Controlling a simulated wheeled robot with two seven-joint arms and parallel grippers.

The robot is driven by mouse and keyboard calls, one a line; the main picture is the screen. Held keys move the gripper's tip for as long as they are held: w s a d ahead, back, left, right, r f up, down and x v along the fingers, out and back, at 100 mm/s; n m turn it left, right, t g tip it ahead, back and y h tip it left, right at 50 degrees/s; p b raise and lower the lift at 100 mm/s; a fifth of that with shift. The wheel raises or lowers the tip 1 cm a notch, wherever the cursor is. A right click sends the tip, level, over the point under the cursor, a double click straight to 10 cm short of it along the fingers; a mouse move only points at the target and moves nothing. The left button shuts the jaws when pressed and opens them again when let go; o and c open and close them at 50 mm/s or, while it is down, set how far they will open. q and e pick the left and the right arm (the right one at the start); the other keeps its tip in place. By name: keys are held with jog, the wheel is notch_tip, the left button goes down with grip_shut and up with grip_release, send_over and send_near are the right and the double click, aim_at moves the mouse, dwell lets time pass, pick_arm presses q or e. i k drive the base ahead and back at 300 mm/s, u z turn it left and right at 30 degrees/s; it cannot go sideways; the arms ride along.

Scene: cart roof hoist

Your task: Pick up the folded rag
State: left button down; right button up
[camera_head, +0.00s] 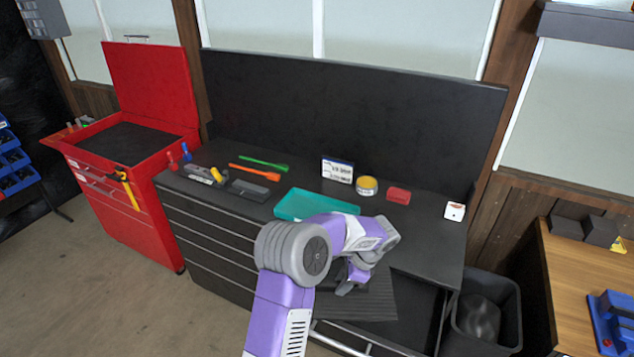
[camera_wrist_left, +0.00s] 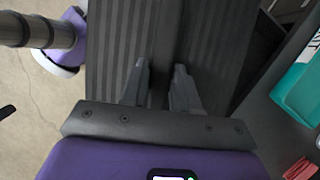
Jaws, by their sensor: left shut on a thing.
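The folded rag appears to be the small red bundle (camera_head: 398,195) on the black worktop, right of the yellow-topped tin. A red layered piece (camera_wrist_left: 300,169) also shows at the lower right edge of the left wrist view. My left gripper (camera_head: 347,287) is in front of the worktop, low over the open drawer area and apart from the rag. Its fingers (camera_wrist_left: 157,82) are shut on the raised middle strip of a dark ribbed panel (camera_wrist_left: 215,45). The panel (camera_head: 370,304) also shows beneath the gripper in the head view. My right gripper is not in view.
A teal tray (camera_head: 300,204) lies left of the rag, partly behind my left arm. The tin (camera_head: 367,186), a price card (camera_head: 337,170) and a white cube (camera_head: 454,211) stand nearby. A black bin (camera_head: 484,318) stands right of the cabinet.

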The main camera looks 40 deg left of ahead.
aim_at(400, 195)
jog(key=i, duration=1.45)
